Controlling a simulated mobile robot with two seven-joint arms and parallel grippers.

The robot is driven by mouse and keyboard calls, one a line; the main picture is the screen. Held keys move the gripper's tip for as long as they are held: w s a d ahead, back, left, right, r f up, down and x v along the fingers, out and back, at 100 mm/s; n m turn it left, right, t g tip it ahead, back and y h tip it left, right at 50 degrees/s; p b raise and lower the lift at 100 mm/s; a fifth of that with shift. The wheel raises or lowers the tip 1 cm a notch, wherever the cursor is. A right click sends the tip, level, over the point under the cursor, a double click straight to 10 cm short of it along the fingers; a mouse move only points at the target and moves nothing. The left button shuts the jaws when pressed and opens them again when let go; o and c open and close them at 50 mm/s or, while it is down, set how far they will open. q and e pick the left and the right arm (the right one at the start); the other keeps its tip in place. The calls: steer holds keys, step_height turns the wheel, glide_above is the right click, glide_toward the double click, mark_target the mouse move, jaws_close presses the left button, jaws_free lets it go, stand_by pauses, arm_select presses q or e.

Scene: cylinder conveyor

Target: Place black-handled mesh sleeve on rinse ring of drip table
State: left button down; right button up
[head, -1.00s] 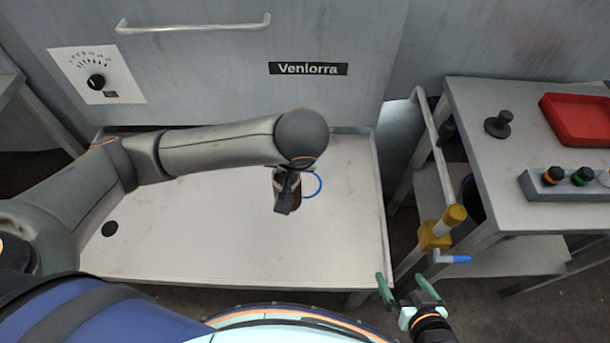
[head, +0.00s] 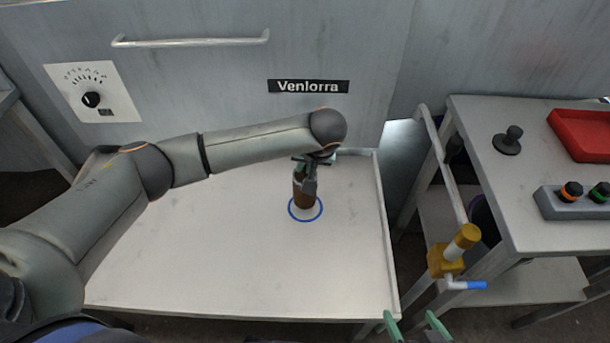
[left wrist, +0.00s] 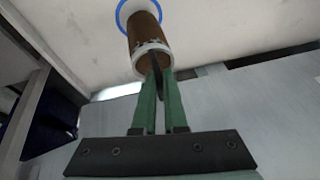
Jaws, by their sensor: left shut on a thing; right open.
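The mesh sleeve (head: 301,193) is a brown cylinder with a pale band and a dark handle. In the head view it is upright over the blue rinse ring (head: 293,217) on the pale drip table (head: 210,245). My left gripper (head: 313,165) is shut on its handle at the top. The left wrist view shows the green fingers (left wrist: 157,88) closed on the dark handle, with the sleeve (left wrist: 146,42) beyond and the blue ring (left wrist: 120,14) around its far end. I cannot tell whether the sleeve touches the table. My right gripper (head: 418,328) is open and empty at the bottom edge.
A grey cabinet labelled Venlorra stands behind the table. To the right, a cart (head: 500,200) carries a red tray (head: 585,135), a black knobbed object (head: 508,141) and a grey block (head: 560,205) with coloured caps. A yellow valve (head: 450,258) stands between. The table's left and front are clear.

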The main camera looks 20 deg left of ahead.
arm_select(q)
step_height(320, 180, down, 3)
steer(key=shift+w+f+b, duration=0.1)
steer(key=shift+w+b, duration=0.05)
steer(key=shift+b, duration=0.45)
steer(key=shift+f, duration=0.1)
steer(key=c, duration=1)
jaws_free()
steer(key=shift+o, duration=0.2)
